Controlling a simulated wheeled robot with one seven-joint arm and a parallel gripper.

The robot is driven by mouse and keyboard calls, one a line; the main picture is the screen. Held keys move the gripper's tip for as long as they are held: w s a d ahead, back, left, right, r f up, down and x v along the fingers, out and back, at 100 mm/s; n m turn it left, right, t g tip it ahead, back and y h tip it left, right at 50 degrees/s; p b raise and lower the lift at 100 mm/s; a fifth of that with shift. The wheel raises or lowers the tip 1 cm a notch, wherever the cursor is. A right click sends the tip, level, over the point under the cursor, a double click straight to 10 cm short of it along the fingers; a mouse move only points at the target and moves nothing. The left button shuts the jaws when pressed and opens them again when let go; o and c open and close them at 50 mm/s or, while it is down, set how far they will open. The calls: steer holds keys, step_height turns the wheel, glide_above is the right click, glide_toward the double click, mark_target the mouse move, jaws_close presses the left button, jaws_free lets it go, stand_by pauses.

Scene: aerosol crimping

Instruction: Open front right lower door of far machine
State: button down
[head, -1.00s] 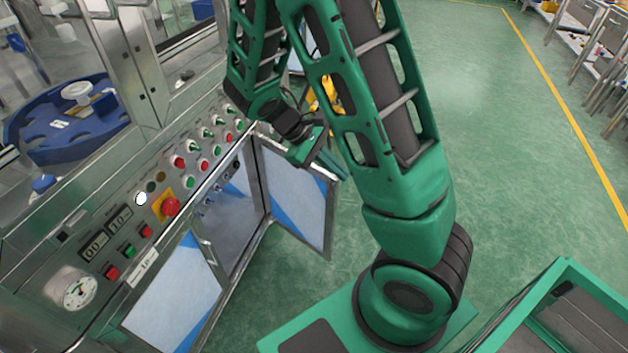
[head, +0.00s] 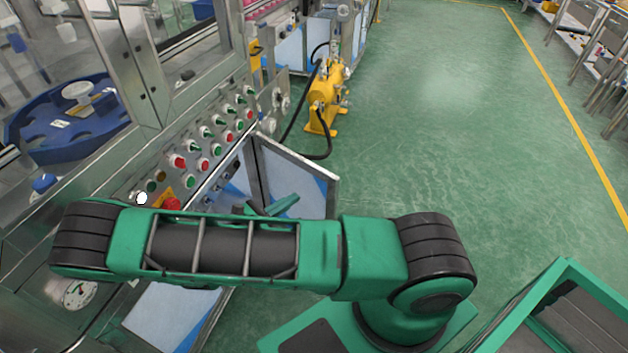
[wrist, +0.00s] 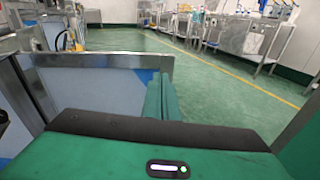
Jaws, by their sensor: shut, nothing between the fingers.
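The machine (head: 150,165) with a sloped control panel stands at the left in the head view. Its far lower door (head: 318,190), metal-framed with a white and blue panel, stands swung outward from the cabinet front. It also fills the left of the wrist view (wrist: 95,88). My gripper (head: 285,206) is in front of the door's camera-facing side, partly hidden behind my arm. In the wrist view my gripper's green fingers (wrist: 160,97) are together and empty, beside the door panel near its free end. I cannot tell whether they touch it.
A nearer lower door panel (head: 165,310) is partly covered by my arm. A yellow device (head: 325,100) with black hoses stands on the floor beyond the door. Green floor to the right is clear up to a yellow line (head: 570,110). Metal tables (head: 600,60) stand at the far right.

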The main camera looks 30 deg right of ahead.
mark_target(321, 174)
steer(key=w+d, duration=0.1)
steer(key=d, duration=0.3)
steer(key=w+d+f+n+t, duration=0.1)
steer(key=w+d, duration=0.1)
steer(key=d, duration=0.2)
steer(key=w+d+n+t, duration=0.1)
steer(key=d, duration=0.3)
steer(key=shift+w+f+h, duration=0.2)
steer(key=shift+w+h, duration=0.1)
steer(key=shift+w, duration=0.05)
